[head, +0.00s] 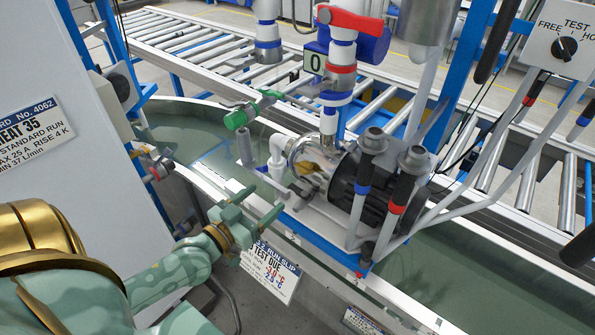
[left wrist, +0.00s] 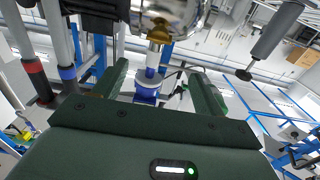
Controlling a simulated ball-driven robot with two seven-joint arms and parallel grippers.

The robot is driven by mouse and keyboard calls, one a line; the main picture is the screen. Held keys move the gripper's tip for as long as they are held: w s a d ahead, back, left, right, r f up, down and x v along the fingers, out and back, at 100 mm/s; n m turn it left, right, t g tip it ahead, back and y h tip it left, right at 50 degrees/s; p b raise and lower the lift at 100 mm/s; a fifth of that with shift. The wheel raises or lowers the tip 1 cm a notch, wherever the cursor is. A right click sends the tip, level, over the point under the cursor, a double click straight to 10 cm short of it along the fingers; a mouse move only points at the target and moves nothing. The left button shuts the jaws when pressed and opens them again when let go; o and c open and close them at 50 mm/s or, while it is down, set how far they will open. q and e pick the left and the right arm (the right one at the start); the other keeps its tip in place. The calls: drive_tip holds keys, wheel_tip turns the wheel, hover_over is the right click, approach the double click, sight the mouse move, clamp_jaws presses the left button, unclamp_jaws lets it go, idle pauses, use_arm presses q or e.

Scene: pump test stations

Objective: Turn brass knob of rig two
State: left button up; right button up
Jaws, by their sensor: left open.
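The rig two pump (head: 385,190) has a chrome front casing and a dark motor body. A small brass knob (head: 314,186) shows at the chrome casing, partly covered by grey fittings. In the left wrist view the brass knob (left wrist: 158,34) sits against the chrome casing (left wrist: 178,12), ahead of the gap between my fingers. My left gripper (head: 263,199) is open and empty, left of the knob and apart from it. Its two fingers also show in the left wrist view (left wrist: 158,88). My right gripper is not in view.
A green-handled valve (head: 240,118) and white pipe elbow (head: 277,160) stand behind my left gripper. A red lever (head: 350,22) tops the upright pipe. A slip (head: 270,272) hangs below the tank edge.

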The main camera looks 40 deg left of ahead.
sight(301, 168)
use_arm(q)
drive_tip(key=w, duration=0.4)
drive_tip(key=w+d+b, duration=0.1)
drive_tip(key=w, duration=0.8)
drive_tip(key=shift+w+d+f+b, duration=0.1)
drive_tip(key=shift+w+d+b, duration=0.05)
drive_tip(key=shift+b, duration=0.25)
drive_tip(key=shift+w, duration=0.1)
drive_tip(key=shift+c, duration=0.9)
drive_tip(key=c, duration=0.8)
